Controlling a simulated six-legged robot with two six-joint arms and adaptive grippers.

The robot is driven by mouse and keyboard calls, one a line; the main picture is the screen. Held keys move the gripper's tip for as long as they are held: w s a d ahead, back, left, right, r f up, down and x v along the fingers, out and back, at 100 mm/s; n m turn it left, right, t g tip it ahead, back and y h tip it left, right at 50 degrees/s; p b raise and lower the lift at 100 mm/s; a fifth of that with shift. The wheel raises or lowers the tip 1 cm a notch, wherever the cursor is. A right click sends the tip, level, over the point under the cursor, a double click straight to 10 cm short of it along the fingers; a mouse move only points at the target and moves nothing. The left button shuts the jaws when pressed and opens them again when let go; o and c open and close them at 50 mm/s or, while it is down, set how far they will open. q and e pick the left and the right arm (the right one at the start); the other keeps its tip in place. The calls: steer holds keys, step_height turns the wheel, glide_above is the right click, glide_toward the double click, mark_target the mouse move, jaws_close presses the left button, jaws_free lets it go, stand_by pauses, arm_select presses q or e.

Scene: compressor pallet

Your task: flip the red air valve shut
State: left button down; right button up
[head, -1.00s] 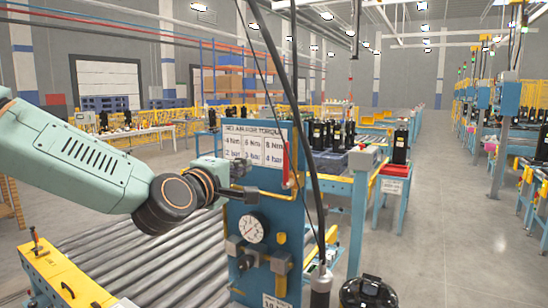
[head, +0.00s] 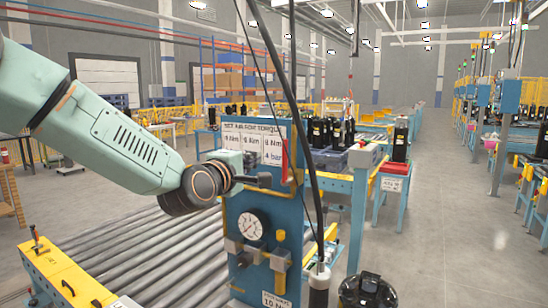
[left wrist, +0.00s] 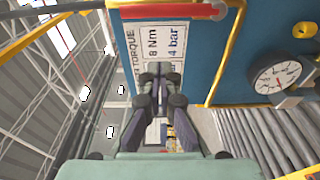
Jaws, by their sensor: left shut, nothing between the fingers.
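The red air valve's lever (head: 285,162) stands roughly upright at the right side of the blue panel (head: 237,207), in front of the torque sign. In the left wrist view the red lever (left wrist: 165,12) runs across the top edge, with a grey fitting at its right end. My left gripper (head: 264,180) is shut and empty, in front of the panel just left of and below the lever. In the left wrist view its closed fingers (left wrist: 160,72) lie below the lever in the picture, with a visible gap. My right gripper is not in view.
A pressure gauge (head: 250,227) and yellow air piping (head: 280,250) sit on the panel below the gripper. A black hose (head: 311,130) hangs close to the panel's right edge. A roller conveyor (head: 150,255) lies below my left arm.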

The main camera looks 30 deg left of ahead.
arm_select(q)
steer(key=w+d+p, duration=0.1)
steer(key=w, duration=0.1)
steer(key=w+d+p, duration=0.1)
steer(key=w+d, duration=0.1)
steer(key=shift+d, duration=0.15)
stand_by(0.7)
steer(key=shift+w+d, duration=0.1)
